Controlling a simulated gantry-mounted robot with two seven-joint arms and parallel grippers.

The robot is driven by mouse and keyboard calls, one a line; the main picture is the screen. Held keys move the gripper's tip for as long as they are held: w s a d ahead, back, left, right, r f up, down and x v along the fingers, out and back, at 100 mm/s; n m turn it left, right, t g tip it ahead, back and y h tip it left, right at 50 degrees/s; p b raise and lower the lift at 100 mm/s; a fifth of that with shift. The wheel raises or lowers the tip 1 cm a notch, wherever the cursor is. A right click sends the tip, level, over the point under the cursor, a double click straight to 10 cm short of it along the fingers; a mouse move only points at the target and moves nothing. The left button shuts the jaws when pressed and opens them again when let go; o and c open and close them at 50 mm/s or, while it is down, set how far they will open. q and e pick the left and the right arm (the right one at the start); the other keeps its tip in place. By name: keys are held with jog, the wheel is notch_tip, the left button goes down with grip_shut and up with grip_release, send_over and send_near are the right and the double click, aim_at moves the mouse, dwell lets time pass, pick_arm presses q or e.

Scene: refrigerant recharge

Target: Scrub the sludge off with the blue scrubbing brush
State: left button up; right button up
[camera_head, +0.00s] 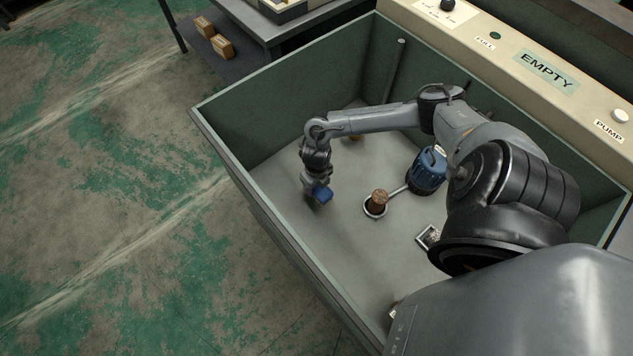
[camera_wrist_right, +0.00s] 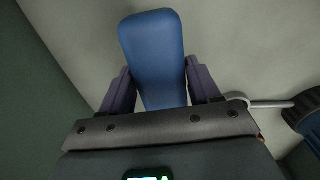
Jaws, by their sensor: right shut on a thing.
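My right gripper (camera_head: 314,187) is low inside the green-walled tank (camera_head: 280,230), near the tank's left side. It is shut on the blue scrubbing brush (camera_head: 322,194). In the right wrist view the brush's blue body (camera_wrist_right: 153,55) sits between the two fingers of the gripper (camera_wrist_right: 160,85). Its bristle side is hidden in the wrist view. A dark patch shows just under the brush in the head view; I cannot tell whether it is bristles, sludge or shadow. No sludge shows clearly on the tank floor. My left gripper is not in view.
A blue pump-like unit (camera_head: 427,171) stands on the tank floor, with a pipe leading to a round hole holding a brown plug (camera_head: 378,198). A small square fitting (camera_head: 427,237) lies nearer. A panel labelled EMPTY (camera_head: 547,70) runs along the back edge.

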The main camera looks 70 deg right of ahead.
jog(key=shift+s+a+r+p, duration=0.1)
jog(key=shift+s+r+p, duration=0.05)
jog(key=shift+r+p, duration=0.3)
jog(key=shift+s+a+r+p, duration=0.1)
jog(key=shift+r+p, duration=0.15)
jog(key=shift+r, duration=0.25)
jog(key=shift+r+p, duration=0.4)
jog(key=shift+r, duration=0.25)
jog(key=shift+w+d+r+p, duration=0.1)
jog(key=shift+w+r+p, duration=0.05)
jog(key=shift+p, duration=0.15)
